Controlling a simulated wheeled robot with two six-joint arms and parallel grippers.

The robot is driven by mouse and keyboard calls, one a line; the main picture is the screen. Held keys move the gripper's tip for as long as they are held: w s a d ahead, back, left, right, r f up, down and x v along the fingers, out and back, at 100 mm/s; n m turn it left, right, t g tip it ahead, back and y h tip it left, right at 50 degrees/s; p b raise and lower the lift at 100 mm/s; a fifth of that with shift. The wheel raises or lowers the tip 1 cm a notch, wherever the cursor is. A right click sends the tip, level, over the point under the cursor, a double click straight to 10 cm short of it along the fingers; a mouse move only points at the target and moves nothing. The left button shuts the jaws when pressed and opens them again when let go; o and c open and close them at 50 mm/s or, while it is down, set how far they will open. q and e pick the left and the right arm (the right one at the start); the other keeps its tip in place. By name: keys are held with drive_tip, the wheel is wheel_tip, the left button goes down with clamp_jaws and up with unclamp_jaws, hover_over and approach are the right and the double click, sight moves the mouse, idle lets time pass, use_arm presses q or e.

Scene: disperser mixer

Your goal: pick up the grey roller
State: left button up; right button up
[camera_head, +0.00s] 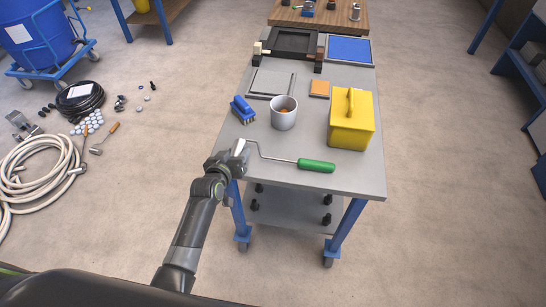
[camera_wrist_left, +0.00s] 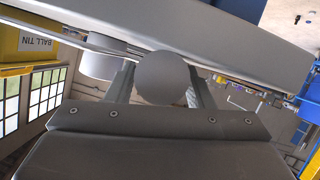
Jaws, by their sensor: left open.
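The grey roller lies near the table's front-left edge in the head view. Its green handle (camera_head: 316,165) points right, and a bent wire runs left to its pale roller head (camera_head: 239,148). My left gripper (camera_head: 236,156) is at the roller head and partly covers it. In the left wrist view, the round grey end of the roller (camera_wrist_left: 163,78) shows between the two spread fingers of my left gripper (camera_wrist_left: 163,90). The fingers look open around it, and I cannot tell whether they touch it. My right gripper is not in view.
The grey table (camera_head: 365,185) also holds a grey cup (camera_head: 284,119), a blue brush (camera_head: 243,108), a yellow box (camera_head: 351,128) and an orange block (camera_head: 320,88). Black and blue trays are at the back. A hose (camera_head: 35,175) and loose items lie on the floor at left.

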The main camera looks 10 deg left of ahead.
use_arm(q)
drive_tip(key=shift+w, duration=0.15)
drive_tip(key=shift+c, duration=0.5)
drive_tip(key=c, duration=0.8)
